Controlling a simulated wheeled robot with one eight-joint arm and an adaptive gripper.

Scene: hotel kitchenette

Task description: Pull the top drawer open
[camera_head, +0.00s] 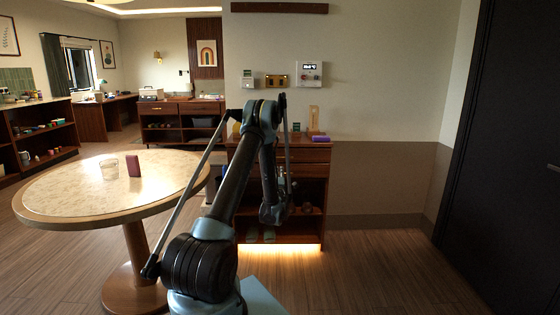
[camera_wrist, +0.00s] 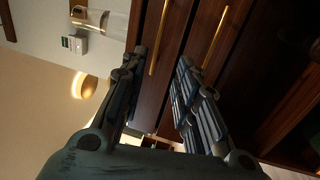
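The dark wood cabinet stands past my arm in the head view, and its top drawer (camera_head: 312,154) looks shut. In the wrist view the cabinet appears turned on its side, with the top drawer (camera_wrist: 150,104) nearer the left and its long gold handle (camera_wrist: 161,36) on the front. A second gold handle (camera_wrist: 216,38) belongs to the drawer below. My gripper (camera_wrist: 160,62) is open and empty, one finger on each side of the top handle's lower end in the picture. I cannot tell whether the fingers reach around the handle. In the head view my gripper (camera_head: 272,212) hangs before the cabinet.
A round table (camera_head: 60,196) with a glass (camera_head: 109,169) and a dark red block (camera_head: 133,165) stands at left. A purple item (camera_head: 320,138) lies on the cabinet top. Open shelves are below the drawers. The floor at right is clear up to a dark door (camera_head: 520,150).

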